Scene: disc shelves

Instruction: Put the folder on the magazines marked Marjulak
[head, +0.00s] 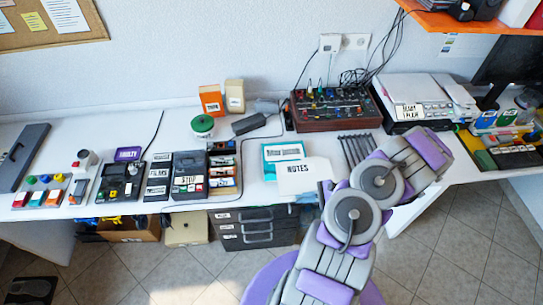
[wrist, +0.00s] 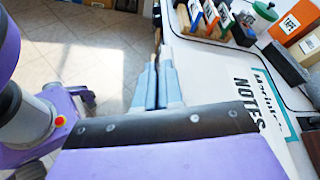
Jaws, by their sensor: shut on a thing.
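A white folder marked NOTES (head: 300,181) lies over the front part of a teal-covered stack of magazines (head: 270,151) on the desk.
A dark mixer (head: 335,108) and a printer (head: 420,100) stand behind and right. A slatted grey rack (head: 356,148) is close on the right. Black drawers (head: 255,228) are below the desk.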

